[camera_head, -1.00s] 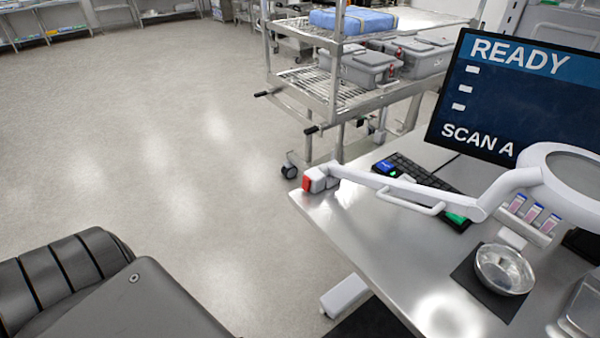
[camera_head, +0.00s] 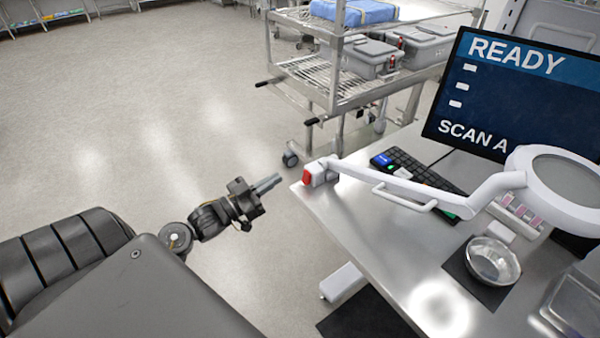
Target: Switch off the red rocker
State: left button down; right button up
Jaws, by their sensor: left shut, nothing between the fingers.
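The red rocker (camera_head: 307,177) sits on the white base of the magnifier lamp (camera_head: 326,169), at the near left corner of the steel table. Which way the rocker is tipped is too small to tell. My left gripper (camera_head: 279,178) is shut and empty. It points right toward the rocker, with a small gap in the picture between its fingertips and the rocker. My right gripper is out of view.
The steel table (camera_head: 350,232) carries a keyboard (camera_head: 425,172), a monitor (camera_head: 520,95) and a metal bowl (camera_head: 492,262). The lamp's arm (camera_head: 420,192) reaches right over the table. A wire cart (camera_head: 335,95) stands behind. The floor at left is clear.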

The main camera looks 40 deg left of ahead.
pick_arm(q)
jog(key=shift+a, duration=0.1)
jog(key=shift+w, duration=0.1)
notch_tip(320, 180, up, 2)
jog(key=p, duration=0.4)
send_over(306, 177)
jog(key=s, duration=0.1)
jog(key=shift+s+a+f, duration=0.1)
jog(key=shift+s+f, duration=0.05)
jog(key=shift+f, duration=0.55)
jog(key=shift+s+a+f, duration=0.1)
jog(key=shift+s+f, duration=0.1)
jog(key=shift+f, duration=0.55)
jog(key=shift+s+a+f, duration=0.1)
jog(key=shift+s+f, duration=0.05)
jog(key=shift+f, duration=0.55)
